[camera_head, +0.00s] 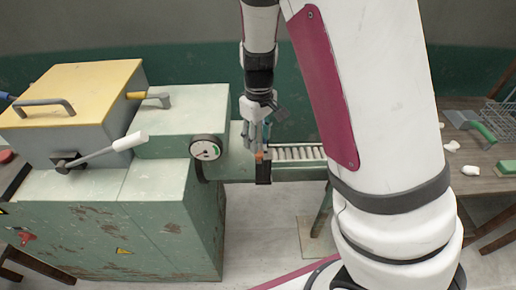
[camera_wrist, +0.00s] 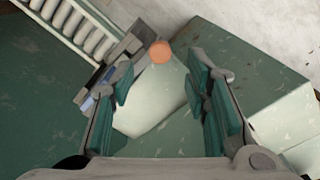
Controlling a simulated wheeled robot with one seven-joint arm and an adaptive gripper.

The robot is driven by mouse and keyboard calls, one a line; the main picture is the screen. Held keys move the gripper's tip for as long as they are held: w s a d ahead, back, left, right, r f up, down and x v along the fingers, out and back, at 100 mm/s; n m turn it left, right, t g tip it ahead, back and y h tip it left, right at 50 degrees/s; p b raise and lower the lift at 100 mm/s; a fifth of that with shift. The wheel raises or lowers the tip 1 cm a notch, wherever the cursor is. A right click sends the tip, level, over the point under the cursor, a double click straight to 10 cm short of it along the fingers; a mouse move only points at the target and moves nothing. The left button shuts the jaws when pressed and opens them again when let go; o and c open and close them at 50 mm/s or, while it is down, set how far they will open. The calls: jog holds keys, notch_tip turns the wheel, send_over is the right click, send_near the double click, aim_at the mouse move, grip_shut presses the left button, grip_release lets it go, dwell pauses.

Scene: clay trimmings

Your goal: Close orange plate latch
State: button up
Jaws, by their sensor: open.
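The orange latch knob (camera_wrist: 160,51) shows as a round orange end in the wrist view, just beyond my open fingers and nearer the left one. A grey metal bracket (camera_wrist: 122,48) lies beside it on the left. In the head view, a small orange part (camera_head: 259,156) sits above a dark block (camera_head: 263,174) at the near end of the roller conveyor. My gripper (camera_head: 258,143) points down right above it. In the wrist view my gripper (camera_wrist: 161,82) has its teal-padded fingers apart with nothing between them. Whether a finger touches the knob cannot be told.
A green machine (camera_head: 170,185) with a white-handled lever (camera_head: 128,141) and a gauge (camera_head: 206,148) stands left of my gripper. The roller conveyor (camera_head: 298,153) runs right, partly behind my arm. A wooden table (camera_head: 462,155) with white pieces and a wire basket stands far right.

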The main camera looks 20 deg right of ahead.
aim_at(259, 153)
jog(key=shift+f, duration=2.65)
grip_shut()
